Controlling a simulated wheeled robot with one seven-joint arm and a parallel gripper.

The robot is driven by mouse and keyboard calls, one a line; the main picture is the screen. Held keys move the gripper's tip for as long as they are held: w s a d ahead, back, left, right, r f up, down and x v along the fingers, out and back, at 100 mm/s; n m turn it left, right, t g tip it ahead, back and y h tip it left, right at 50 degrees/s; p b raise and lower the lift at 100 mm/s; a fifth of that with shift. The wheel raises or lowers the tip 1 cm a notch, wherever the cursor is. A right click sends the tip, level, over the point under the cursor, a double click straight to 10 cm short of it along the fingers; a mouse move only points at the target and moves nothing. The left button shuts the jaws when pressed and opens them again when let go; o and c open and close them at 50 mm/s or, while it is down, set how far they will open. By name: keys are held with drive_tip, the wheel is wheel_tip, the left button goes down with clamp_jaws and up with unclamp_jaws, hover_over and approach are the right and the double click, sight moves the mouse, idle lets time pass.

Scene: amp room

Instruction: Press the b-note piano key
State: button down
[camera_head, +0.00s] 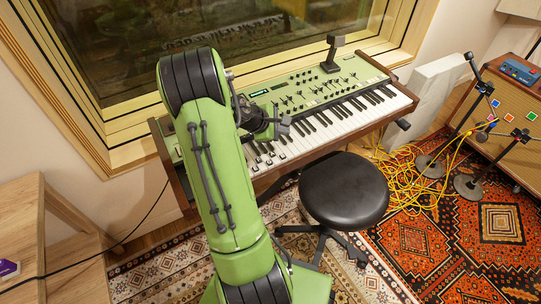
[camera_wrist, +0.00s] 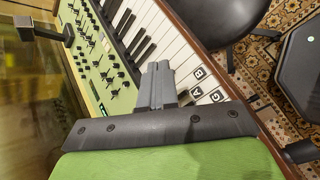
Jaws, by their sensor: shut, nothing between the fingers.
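The keyboard (camera_head: 385,112) is a green-panelled instrument with wooden ends, below the window; its white and black keys face the stool. In the wrist view, lettered labels mark several white keys, and the b-note key (camera_wrist: 199,74) carries a "B" just right of my fingers. The "A" label (camera_wrist: 197,91) is close by. My gripper (camera_wrist: 158,70) is shut and empty, its dark fingers over the keys to the left of the B label. In the head view my gripper (camera_head: 284,124) is over the left-middle keys. I cannot tell whether it touches any key.
A round black stool (camera_head: 343,188) stands in front of the keyboard. A black stand (camera_head: 331,55) rises from the panel's back edge. Yellow cables (camera_head: 408,178) and microphone stands are on the right. A wooden shelf (camera_head: 40,215) is at the left.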

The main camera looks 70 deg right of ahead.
drive_tip(key=b, duration=0.7)
hover_over(281, 159)
wheel_tip(281, 159, down, 8)
drive_tip(key=shift+f, duration=0.4)
idle(1.5)
drive_tip(key=shift+w+f+b, duration=0.1)
drive_tip(key=shift+f+b, duration=0.25)
drive_tip(key=shift+f, duration=0.05)
drive_tip(key=shift+f+b, duration=0.4)
drive_tip(key=shift+f, duration=0.25)
idle(0.6)
drive_tip(key=shift+r+p, duration=1.05)
drive_tip(key=shift+r, duration=0.05)
